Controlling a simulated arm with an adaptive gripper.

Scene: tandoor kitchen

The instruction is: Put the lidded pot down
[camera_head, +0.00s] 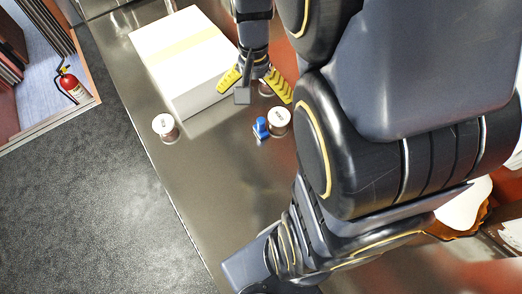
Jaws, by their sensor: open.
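My gripper (254,85) points down over the metal counter with its yellow fingers spread apart. A small round pot (266,89) shows partly between and behind the fingers; the gripper hides much of it, and I cannot tell whether a finger touches it. A second small pot with a pale, marked lid (279,119) stands upright just below the gripper in the picture. A third similar pot (164,126) stands upright to the left, apart from the gripper. I cannot tell which of them is the task's lidded pot.
A large white box (183,55) lies on the metal counter (215,175) left of my gripper. A small blue object (261,128) sits beside the second pot. The counter's lower left part is clear. A red fire extinguisher (70,83) stands beyond the dark floor.

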